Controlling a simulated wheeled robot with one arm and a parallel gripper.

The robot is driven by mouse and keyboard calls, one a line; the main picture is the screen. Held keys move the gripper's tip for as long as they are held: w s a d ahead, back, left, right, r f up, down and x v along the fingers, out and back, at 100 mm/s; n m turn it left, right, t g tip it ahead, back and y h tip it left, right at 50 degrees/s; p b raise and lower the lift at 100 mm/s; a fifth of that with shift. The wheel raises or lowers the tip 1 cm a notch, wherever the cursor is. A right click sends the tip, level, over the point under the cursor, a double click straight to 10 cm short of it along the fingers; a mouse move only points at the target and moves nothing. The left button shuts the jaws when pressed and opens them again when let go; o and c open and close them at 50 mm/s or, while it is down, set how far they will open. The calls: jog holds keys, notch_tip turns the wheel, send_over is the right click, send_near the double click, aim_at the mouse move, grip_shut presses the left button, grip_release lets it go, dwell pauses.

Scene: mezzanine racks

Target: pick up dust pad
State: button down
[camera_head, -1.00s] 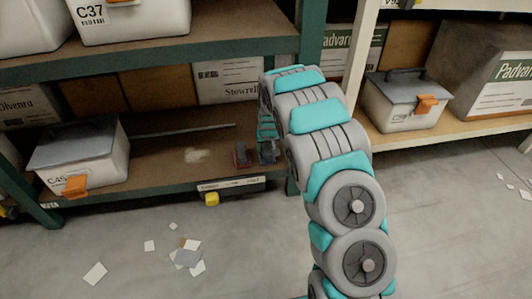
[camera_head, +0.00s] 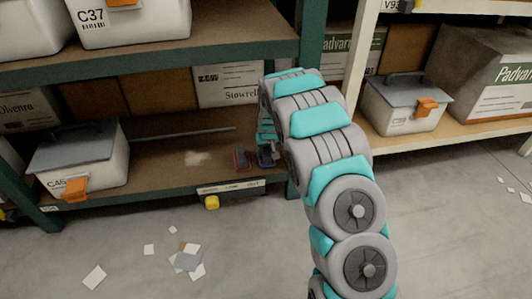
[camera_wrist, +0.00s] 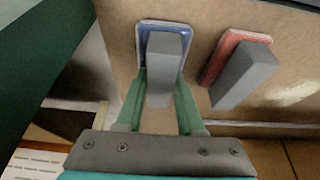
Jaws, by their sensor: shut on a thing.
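Two pads with grey block handles sit side by side on the lower shelf board of the green rack. The blue pad (camera_head: 267,158) also shows in the wrist view (camera_wrist: 152,34). The red pad (camera_head: 240,158) stands just left of it, and in the wrist view (camera_wrist: 219,59) it is to the right. I cannot tell from any marking which one is the dust pad. My gripper (camera_wrist: 162,84) is shut on the blue pad's grey handle, one teal finger on each side. In the head view my gripper (camera_head: 266,138) reaches down over the blue pad.
A pale dust patch (camera_head: 197,158) lies left of the red pad. A thin rod (camera_head: 185,134) lies behind. A lidded bin (camera_head: 85,160) stands at the left of the shelf. The green upright (camera_head: 310,45) is close to my arm. Paper scraps (camera_head: 188,258) litter the floor.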

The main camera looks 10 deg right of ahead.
aim_at(266, 149)
notch_tip(266, 149, up, 4)
jog(key=shift+f+p, duration=0.15)
jog(key=shift+p, duration=0.3)
jog(key=s+r+p, duration=0.1)
jog(key=s, duration=1.5)
jog(key=shift+r, duration=0.15)
